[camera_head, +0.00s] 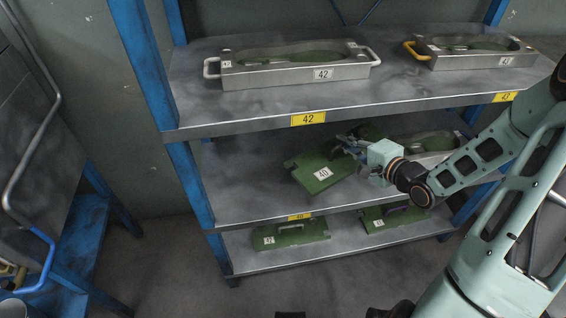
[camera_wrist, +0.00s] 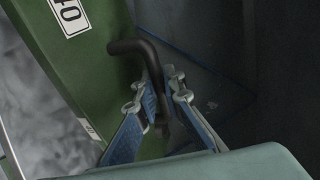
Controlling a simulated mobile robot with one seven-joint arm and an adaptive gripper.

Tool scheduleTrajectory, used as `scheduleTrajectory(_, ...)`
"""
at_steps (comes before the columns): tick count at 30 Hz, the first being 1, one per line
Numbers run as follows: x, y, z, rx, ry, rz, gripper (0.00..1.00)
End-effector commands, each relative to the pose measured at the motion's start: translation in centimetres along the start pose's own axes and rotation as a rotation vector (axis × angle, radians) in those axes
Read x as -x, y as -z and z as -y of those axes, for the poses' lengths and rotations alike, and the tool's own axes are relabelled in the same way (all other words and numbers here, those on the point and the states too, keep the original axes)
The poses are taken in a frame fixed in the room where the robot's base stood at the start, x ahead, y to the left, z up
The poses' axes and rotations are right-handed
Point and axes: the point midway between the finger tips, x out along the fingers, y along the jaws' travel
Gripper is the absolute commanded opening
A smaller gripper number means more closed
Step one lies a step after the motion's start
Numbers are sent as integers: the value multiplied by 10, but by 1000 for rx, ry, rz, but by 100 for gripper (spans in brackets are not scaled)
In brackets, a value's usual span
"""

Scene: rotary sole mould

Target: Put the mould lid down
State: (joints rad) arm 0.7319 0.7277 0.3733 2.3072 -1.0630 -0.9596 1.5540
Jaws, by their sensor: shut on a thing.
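The green mould lid (camera_head: 327,171) with a white "40" label is held at the middle shelf level, tilted, in the head view. In the wrist view the lid (camera_wrist: 72,75) fills the left side, and its dark handle (camera_wrist: 150,65) runs between the fingers. My gripper (camera_head: 350,146) is shut on this handle; its blue-padded fingers (camera_wrist: 163,97) close around it in the wrist view. Whether the lid's lower edge touches the shelf cannot be told.
The middle shelf (camera_head: 245,190) is clear left of the lid. A metal mould (camera_head: 430,144) stands right, partly behind my arm. Moulds "42" (camera_head: 290,72) and "43" (camera_head: 470,62) stand on the top shelf. Two green lids (camera_head: 290,234) (camera_head: 393,217) lie on the bottom shelf. A blue-framed rack (camera_head: 85,240) stands left.

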Motion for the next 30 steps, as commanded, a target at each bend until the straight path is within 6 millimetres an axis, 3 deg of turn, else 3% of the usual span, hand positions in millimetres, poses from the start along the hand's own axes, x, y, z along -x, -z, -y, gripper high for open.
scheduleTrajectory(8, -7, -4, 2, 5, 10, 1, 0)
scheduleTrajectory(22, -88, -52, -11, 7, 12, 4, 0)
scheduleTrajectory(30, -125, -68, -38, 6, 11, 1, 0)
